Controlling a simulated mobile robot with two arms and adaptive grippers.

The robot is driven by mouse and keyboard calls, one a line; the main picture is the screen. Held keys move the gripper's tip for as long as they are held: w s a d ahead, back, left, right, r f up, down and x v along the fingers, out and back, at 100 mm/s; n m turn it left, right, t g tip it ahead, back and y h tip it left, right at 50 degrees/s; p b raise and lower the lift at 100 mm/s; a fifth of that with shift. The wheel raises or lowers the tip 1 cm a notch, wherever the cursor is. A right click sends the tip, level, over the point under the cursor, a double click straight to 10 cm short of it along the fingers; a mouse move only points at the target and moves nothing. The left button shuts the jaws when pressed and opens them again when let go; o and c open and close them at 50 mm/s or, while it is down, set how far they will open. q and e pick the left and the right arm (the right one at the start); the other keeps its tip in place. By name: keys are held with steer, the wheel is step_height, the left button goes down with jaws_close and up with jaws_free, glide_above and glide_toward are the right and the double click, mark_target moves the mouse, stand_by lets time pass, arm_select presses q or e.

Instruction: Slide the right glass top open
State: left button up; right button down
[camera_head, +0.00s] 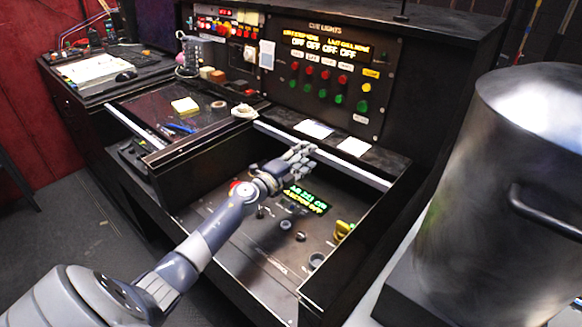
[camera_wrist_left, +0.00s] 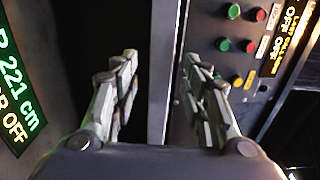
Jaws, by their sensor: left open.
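The right bay of the dark console is open to view, with a recessed control panel (camera_head: 270,240) inside. A pale metal rail (camera_head: 350,171) runs along the bay's back edge; it looks like the edge of the right glass top. The clear glass itself is hard to make out. My left gripper (camera_head: 301,153) reaches over the bay to this rail, near its middle. In the left wrist view its fingers (camera_wrist_left: 158,72) are open, and the grey rail (camera_wrist_left: 163,85) shows between them. I cannot tell whether they touch it.
A green-lit display (camera_head: 306,199) and several knobs lie under my arm. Papers (camera_head: 314,129) rest behind the rail, before the upright cue-light panel (camera_head: 325,75). A large metal pot (camera_head: 500,190) stands close on the right. The left bay holds a yellow note (camera_head: 185,105).

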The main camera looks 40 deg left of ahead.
arm_select(q)
steer(key=s, duration=1)
steer(key=shift+s+a, duration=0.35)
steer(key=shift+a, duration=0.05)
